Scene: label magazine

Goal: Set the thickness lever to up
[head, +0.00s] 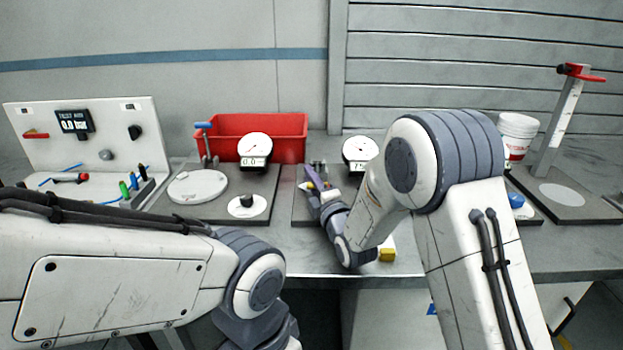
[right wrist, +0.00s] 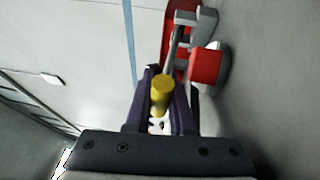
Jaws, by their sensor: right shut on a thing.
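My right gripper (head: 311,177) is at the left part of the station with the right-hand dial, its purple fingers pointing away from me. In the right wrist view, its fingers (right wrist: 162,105) are closed around a yellow cylindrical knob (right wrist: 161,92), which looks like the thickness lever's handle. A small yellow patch (head: 327,184) shows beside the fingers in the head view. The lever's arm is mostly hidden, so I cannot tell its position. My left gripper is out of view, below my left arm.
In the right wrist view a red block (right wrist: 206,65) is close beyond the fingers. A yellow block (head: 387,255) is near the table's front edge.

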